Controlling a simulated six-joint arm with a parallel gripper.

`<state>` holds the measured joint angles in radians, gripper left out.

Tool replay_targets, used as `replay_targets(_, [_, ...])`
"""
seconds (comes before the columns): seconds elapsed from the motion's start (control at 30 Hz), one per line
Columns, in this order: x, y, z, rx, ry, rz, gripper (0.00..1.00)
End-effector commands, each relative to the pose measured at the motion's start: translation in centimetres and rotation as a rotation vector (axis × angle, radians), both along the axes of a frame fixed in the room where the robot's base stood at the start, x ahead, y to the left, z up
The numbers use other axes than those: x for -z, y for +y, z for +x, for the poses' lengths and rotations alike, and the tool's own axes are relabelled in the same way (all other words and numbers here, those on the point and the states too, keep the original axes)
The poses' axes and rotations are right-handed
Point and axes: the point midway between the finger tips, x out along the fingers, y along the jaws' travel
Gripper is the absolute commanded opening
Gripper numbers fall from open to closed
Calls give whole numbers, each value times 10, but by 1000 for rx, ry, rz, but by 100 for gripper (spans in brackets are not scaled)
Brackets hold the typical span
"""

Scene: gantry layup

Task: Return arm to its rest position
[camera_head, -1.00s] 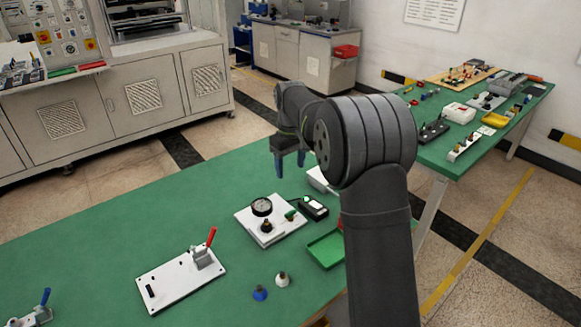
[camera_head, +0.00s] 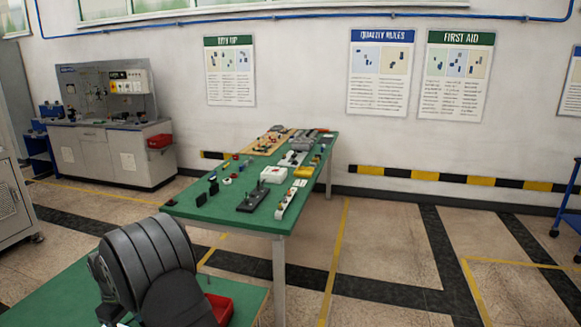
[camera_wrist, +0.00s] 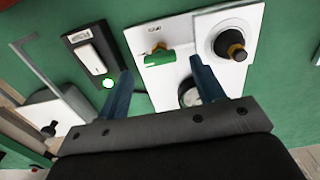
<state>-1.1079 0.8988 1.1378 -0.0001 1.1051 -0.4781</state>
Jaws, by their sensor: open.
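My gripper (camera_wrist: 160,88) is in the wrist view. Its two blue fingers stand apart with nothing between their tips. They hang over the green table (camera_wrist: 290,70), above the near part of a white plate (camera_wrist: 185,70). In the head view my arm shows only as a dark joint at the lower left; the gripper is out of that picture.
A black box with a white switch (camera_wrist: 90,58) and a lit green lamp lies left of the plate. In the head view, a second green table (camera_head: 225,212) holds several small parts. A red bin (camera_head: 218,308) is beside my arm. Open floor (camera_head: 390,250) lies right.

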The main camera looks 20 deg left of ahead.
Motion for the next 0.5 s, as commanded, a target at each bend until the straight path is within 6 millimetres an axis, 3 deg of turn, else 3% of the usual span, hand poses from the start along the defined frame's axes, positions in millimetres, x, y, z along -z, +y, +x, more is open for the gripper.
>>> replay_targets(0.2, [24,0,0,0,0,0,62])
replay_targets(0.5, [28,0,0,2,0,0,62])
